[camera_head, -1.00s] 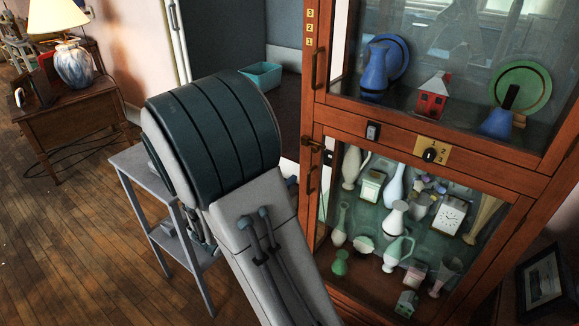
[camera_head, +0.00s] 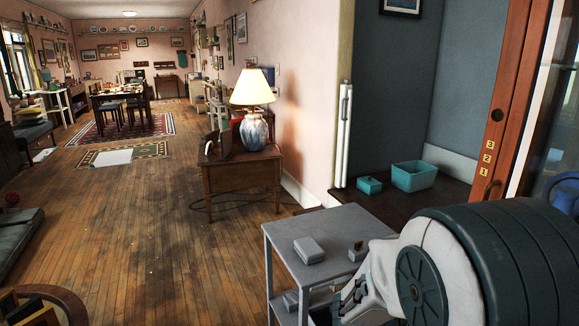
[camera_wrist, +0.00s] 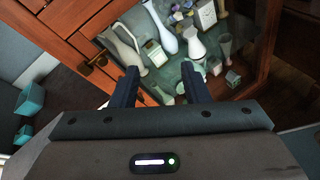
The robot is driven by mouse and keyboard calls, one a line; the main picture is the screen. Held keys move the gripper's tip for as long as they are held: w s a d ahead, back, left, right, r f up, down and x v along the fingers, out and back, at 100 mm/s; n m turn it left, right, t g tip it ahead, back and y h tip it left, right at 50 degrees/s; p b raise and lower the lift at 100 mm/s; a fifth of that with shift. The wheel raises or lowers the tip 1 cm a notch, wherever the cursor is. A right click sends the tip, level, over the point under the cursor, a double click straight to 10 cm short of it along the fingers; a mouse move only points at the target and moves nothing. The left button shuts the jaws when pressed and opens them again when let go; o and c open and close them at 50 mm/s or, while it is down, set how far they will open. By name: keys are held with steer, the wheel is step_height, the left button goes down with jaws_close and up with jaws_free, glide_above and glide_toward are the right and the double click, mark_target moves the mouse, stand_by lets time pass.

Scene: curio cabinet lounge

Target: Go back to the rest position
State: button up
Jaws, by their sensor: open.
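My gripper (camera_wrist: 160,84) shows in the wrist view with its two dark fingers apart and nothing visible between them. Beyond the fingers is the wooden cabinet (camera_wrist: 72,44), whose lower glass front shows a white pitcher (camera_wrist: 124,46), pale vases and small model houses. I cannot tell how far the fingertips are from the glass. In the head view my arm fills the lower right, and the gripper's fingers cannot be made out there. The cabinet's edge (camera_head: 507,110) stands at the right with the numbers 3, 2, 1 on it.
A grey stand (camera_head: 315,228) with small grey boxes is close beside my arm. Two teal bins (camera_head: 414,176) sit in the alcove behind. A wooden side table (camera_head: 240,178) bears a lit lamp (camera_head: 251,95). The wooden floor at centre left is largely open.

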steer(key=s+a+r+m+y+p, duration=0.4)
steer(key=a+r+m+y+p, duration=0.2)
steer(key=a+r+m+y, duration=0.1)
steer(key=s+a+r+m+t+y+p, duration=0.1)
steer(key=s+a+r+m+y+p, duration=0.3)
steer(key=a+r+m+y+p, duration=0.3)
step_height(320, 180, up, 2)
steer(key=shift+s+a+r+m+t, duration=0.2)
steer(key=shift+a+m+t, duration=0.1)
steer(key=shift+a, duration=0.8)
